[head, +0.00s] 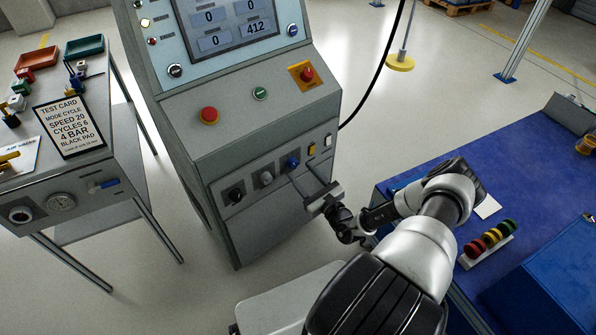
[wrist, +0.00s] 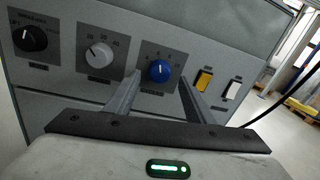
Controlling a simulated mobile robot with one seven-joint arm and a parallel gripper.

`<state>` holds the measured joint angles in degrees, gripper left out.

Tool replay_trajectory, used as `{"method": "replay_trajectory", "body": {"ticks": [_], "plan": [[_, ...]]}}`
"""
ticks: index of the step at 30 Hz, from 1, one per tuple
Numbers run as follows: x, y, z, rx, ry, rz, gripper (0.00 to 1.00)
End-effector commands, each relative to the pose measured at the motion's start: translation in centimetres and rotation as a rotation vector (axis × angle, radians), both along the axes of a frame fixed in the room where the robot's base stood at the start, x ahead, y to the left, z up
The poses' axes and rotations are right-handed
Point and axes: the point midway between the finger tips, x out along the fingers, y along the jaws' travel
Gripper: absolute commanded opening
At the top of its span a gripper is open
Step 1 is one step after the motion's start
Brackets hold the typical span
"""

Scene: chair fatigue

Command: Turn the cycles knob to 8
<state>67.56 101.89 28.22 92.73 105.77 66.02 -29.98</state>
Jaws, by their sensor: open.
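The blue cycles knob (head: 292,162) is on the lower front panel of the grey console, third in a row of controls. In the wrist view the blue knob (wrist: 160,71) has a white pointer mark facing roughly up; the small scale numbers are too blurred to read surely. My gripper (head: 299,172) is open in front of the panel. In the wrist view the fingers of my gripper (wrist: 159,79) appear on either side of the knob, with a gap to each side. I cannot tell whether the tips reach around it.
A grey knob (wrist: 98,55) and a black knob (wrist: 30,38) sit left of the blue one. A yellow switch (wrist: 203,83) and a white switch (wrist: 230,92) sit right. A blue-topped bench (head: 520,180) stands right. A test card (head: 69,126) lies on the left table.

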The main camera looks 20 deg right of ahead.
Motion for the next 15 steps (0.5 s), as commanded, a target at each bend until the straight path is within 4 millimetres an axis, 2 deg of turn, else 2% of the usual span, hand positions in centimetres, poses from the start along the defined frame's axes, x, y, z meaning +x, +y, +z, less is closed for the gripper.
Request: {"method": "replay_trajectory", "body": {"ticks": [1, 6, 15], "plan": [[0.8, 0.2, -0.1, -0.001, -0.002, 0.001, 0.49], [2.5, 0.4, 0.0, -0.001, -0.001, 0.0, 0.49], [2.9, 0.5, 0.0, 0.0, -0.001, 0.0, 0.49]]}}
